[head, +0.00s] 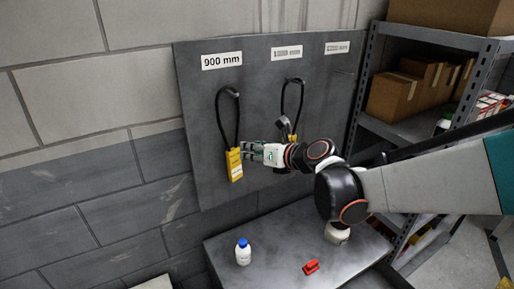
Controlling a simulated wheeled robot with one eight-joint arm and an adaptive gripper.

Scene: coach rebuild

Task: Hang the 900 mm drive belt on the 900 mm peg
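A black belt loop (219,112) with a yellow tag (235,163) hangs from the peg (230,91) under the "900 mm" label (222,60) on the grey board. The tag's own print is too small to read. My gripper (247,150) is just right of this tag, pointing left. Its two fingers look spread one above the other, with nothing seen between them. Whether a fingertip touches the tag I cannot tell. A second black loop (301,98) hangs on the middle peg, its yellow tag partly hidden behind my arm.
The right label (337,47) is too blurred to read. A grey table (285,236) below holds a white bottle with a blue cap (243,253), a red item (311,267) and a white container (337,233). A metal shelf (365,85) with boxes stands right.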

